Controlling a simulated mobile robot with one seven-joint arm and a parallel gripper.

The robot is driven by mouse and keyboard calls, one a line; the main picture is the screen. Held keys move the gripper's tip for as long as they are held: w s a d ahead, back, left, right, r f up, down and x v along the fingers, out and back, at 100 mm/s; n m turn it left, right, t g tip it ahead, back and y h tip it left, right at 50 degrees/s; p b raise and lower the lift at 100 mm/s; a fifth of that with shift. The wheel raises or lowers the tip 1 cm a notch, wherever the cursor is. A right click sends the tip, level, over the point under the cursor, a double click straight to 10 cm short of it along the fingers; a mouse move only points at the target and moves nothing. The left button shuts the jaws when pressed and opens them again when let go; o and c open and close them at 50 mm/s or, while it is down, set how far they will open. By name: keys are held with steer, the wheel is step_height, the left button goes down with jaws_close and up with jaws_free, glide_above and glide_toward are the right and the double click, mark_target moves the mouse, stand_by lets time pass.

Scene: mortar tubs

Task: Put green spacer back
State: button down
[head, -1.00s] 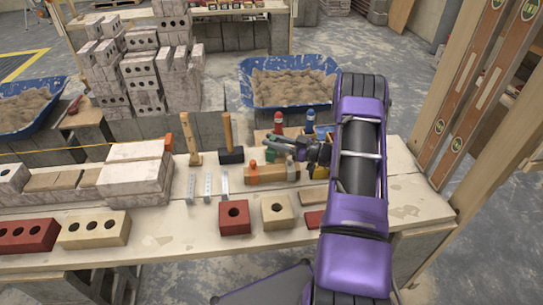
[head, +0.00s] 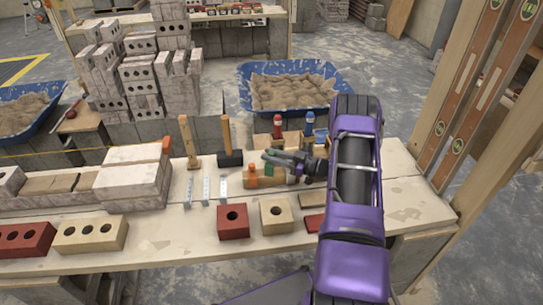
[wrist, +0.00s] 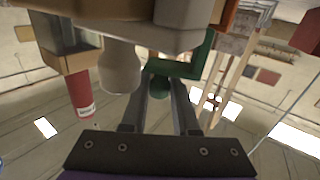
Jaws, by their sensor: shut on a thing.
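The green spacer (wrist: 196,66) is a bent green piece between my fingertips in the wrist view. In the head view a small patch of the green spacer (head: 269,170) shows just below my fingers. My gripper (head: 268,157) is shut on it, low over the bench, with the arm reaching in from the right. A light wooden block with orange parts (head: 265,182) lies right at the spacer. I cannot tell whether the spacer touches the block, as my gripper partly covers the spot.
Red and blue-capped bottles (head: 277,127) stand behind my gripper. A dark-headed hammer (head: 230,159) stands to the left, near several metal strips (head: 206,190). A red brick (head: 233,221) and a tan brick (head: 277,215) lie in front.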

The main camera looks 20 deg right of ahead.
steer(key=shift+f, duration=0.2)
steer(key=c, duration=0.7)
jaws_free()
steer(key=shift+r, duration=0.1)
steer(key=shift+r+p, duration=0.3)
steer(key=v, duration=1.2)
steer(key=shift+r+p, duration=0.25)
steer(key=shift+p, duration=0.15)
